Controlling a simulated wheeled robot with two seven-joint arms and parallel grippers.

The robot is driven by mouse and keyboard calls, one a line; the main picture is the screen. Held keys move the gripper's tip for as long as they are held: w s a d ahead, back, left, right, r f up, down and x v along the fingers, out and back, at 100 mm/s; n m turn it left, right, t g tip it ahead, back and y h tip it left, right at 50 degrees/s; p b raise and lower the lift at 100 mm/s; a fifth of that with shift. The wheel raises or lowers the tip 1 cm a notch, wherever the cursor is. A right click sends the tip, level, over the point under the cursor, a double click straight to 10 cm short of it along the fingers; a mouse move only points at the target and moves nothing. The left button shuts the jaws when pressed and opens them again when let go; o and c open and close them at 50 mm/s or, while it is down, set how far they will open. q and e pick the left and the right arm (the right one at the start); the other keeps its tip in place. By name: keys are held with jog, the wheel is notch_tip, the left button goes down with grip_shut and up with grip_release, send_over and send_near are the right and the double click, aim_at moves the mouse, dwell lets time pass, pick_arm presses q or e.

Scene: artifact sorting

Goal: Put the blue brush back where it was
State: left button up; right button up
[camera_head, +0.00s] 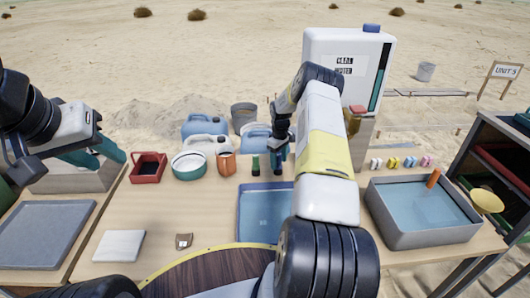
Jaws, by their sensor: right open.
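My right arm reaches forward over the table, and its gripper (279,153) points down at the back of the table, behind a blue tray (262,205). The gripper is open. A small blue upright piece (285,152), likely the blue brush, shows right at its fingers; the arm and fingers hide part of it, and I cannot tell whether they touch it. A green-and-black upright brush-like item (255,165) stands just left of the gripper. My left gripper (18,158) is at the far left edge above a grey tray; its finger opening is not clear.
A red bin (148,167), a teal-rimmed bowl (188,166) and an orange cup (226,162) stand at the back left. A white tile (119,246) and a small brown tag (184,241) lie in front. A grey water basin (400,240) is at right.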

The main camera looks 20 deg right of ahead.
notch_tip(320, 180, up, 10)
jog(key=shift+r, duration=0.15)
jog(key=s+a+r+m+t, duration=0.1)
jog(key=s+a+r, duration=0.3)
jog(key=r, duration=0.5)
jog(key=s+a+r+t, duration=0.1)
jog(key=s+a+r, duration=0.3)
jog(key=r, duration=0.5)
jog(key=s+a+r+m+t, duration=0.1)
jog(key=s+a+r, duration=0.3)
jog(key=r, duration=0.5)
jog(key=s+a+r+m+t+y, duration=0.1)
jog(key=s+a, duration=0.3)
jog(key=s, duration=0.9)
jog(key=s+a+r+m+t+y, duration=0.1)
jog(key=s+a+r+m+t, duration=0.1)
jog(key=s, duration=1.1)
jog(key=shift+s+a+r, duration=0.15)
jog(key=shift+a+r, duration=0.5)
jog(key=shift+a, duration=0.5)
